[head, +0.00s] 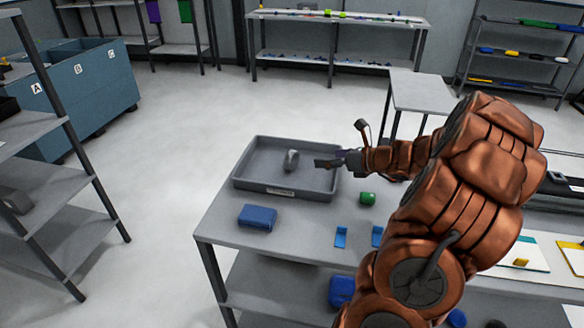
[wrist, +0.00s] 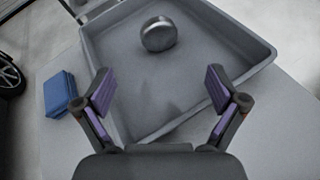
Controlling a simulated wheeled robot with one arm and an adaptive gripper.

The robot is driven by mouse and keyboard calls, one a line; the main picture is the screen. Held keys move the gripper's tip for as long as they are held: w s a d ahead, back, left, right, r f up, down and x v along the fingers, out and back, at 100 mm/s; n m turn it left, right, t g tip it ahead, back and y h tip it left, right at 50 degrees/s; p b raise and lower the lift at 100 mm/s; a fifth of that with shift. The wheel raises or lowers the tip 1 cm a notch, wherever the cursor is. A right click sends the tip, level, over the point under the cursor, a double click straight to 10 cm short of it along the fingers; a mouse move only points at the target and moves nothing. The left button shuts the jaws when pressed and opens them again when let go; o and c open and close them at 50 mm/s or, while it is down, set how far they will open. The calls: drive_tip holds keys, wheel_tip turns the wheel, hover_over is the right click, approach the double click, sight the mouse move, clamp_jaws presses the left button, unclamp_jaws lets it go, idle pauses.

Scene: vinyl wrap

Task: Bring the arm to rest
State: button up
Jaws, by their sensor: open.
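My gripper (wrist: 160,95) is open and empty, its two purple-padded fingers spread wide apart. In the head view my gripper (head: 330,160) is over the right side of a grey tray (head: 245,184). The tray also shows in the wrist view (wrist: 95,45), ahead of and beneath the fingers. A round grey metallic object (head: 291,160) lies in the tray, apart from the fingers; it also shows in the wrist view (wrist: 158,34). My copper-coloured arm stretches across the right of the head view and hides part of the table.
The tray stands on a grey table (head: 225,222). A blue box (head: 257,217), a green cylinder (head: 367,198) and small blue holders (head: 341,237) are near it. A shelf rack (head: 60,190) stands at the left. The floor beyond the table (head: 185,115) is clear.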

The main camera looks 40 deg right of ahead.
idle(0.4)
drive_tip(key=a+r+n+g+y, duration=0.1)
drive_tip(key=a+n, duration=0.3)
drive_tip(key=a, duration=0.4)
drive_tip(key=s+a+n+g+y, duration=0.1)
drive_tip(key=a+n+g, duration=0.2)
drive_tip(key=a, duration=0.4)
drive_tip(key=s+a+r+n+g+y, duration=0.1)
drive_tip(key=a+n+g+y, duration=0.1)
drive_tip(key=a+n, duration=0.3)
drive_tip(key=shift+a+r, duration=0.2)
drive_tip(key=shift+a, duration=0.75)
drive_tip(key=shift+a+r, duration=0.15)
drive_tip(key=shift+a, duration=0.75)
drive_tip(key=s+a+f+n+g+h, duration=0.15)
drive_tip(key=s+a+n+g, duration=0.55)
drive_tip(key=s+a+n, duration=0.8)
drive_tip(key=s+d+n+g+h, duration=0.1)
drive_tip(key=s+d+n+h, duration=0.1)
drive_tip(key=s, duration=0.4)
drive_tip(key=s+d+n+h, duration=0.3)
drive_tip(key=s+n+h, duration=0.1)
drive_tip(key=s+n, duration=0.2)
drive_tip(key=shift+s+d+g+h, duration=0.2)
drive_tip(key=shift+s+g+h, duration=0.2)
drive_tip(key=shift+s, duration=0.35)
